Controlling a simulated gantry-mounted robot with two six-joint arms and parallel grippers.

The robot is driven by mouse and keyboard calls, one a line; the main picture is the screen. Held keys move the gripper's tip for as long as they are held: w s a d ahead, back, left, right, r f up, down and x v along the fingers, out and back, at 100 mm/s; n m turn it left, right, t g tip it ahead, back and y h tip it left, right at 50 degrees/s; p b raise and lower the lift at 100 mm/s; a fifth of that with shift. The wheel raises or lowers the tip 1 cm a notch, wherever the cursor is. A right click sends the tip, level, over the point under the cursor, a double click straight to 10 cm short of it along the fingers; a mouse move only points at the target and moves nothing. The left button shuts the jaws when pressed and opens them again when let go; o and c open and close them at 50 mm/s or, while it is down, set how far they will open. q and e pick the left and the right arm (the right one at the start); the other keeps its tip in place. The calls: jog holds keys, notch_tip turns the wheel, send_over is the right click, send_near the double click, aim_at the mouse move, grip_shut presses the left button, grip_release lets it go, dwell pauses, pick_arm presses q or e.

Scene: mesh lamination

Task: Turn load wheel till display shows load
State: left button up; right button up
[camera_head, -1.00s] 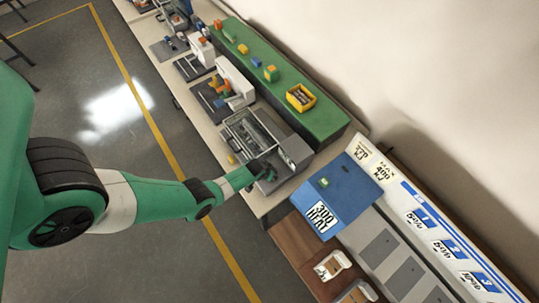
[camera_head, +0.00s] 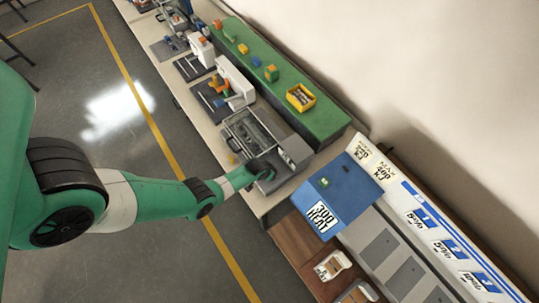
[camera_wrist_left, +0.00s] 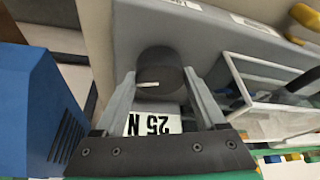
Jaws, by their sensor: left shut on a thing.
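The load wheel (camera_wrist_left: 160,68) is a dark round knob with a short white mark, on the grey machine. My left gripper (camera_wrist_left: 160,80) has one finger on each side of it and is shut on it. A white panel (camera_wrist_left: 153,124) below the wheel, between the fingers, reads "25 N" upside down in this view. In the head view my left gripper (camera_head: 262,171) is at the front of the grey machine (camera_head: 297,150); the wheel is hidden there and any readout is too small to read. My right gripper is not in view.
A clear-walled tray (camera_wrist_left: 265,100) is close to the right of the fingers. A blue box (camera_wrist_left: 40,115) stands to the left, and the blue stand (camera_head: 345,190) shows in the head view. A green shelf (camera_head: 325,125) with small coloured parts runs behind the machine.

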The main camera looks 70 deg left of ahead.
pick_arm(q)
jog(key=shift+m, duration=0.3)
jog(key=m+h, duration=0.1)
jog(key=m, duration=0.1)
jog(key=shift+s+a+f+m+t+b, duration=0.1)
jog(key=shift+m+t+b, duration=0.2)
jog(key=shift+m, duration=0.1)
jog(key=m+h+b, duration=0.1)
jog(key=m, duration=0.2)
jog(key=shift+a+h, duration=0.1)
jog(key=shift+h, duration=0.2)
jog(key=shift+m+h+b, duration=0.5)
jog(key=shift+m+b, duration=0.05)
jog(key=shift+m, duration=0.85)
jog(key=o, duration=1.3)
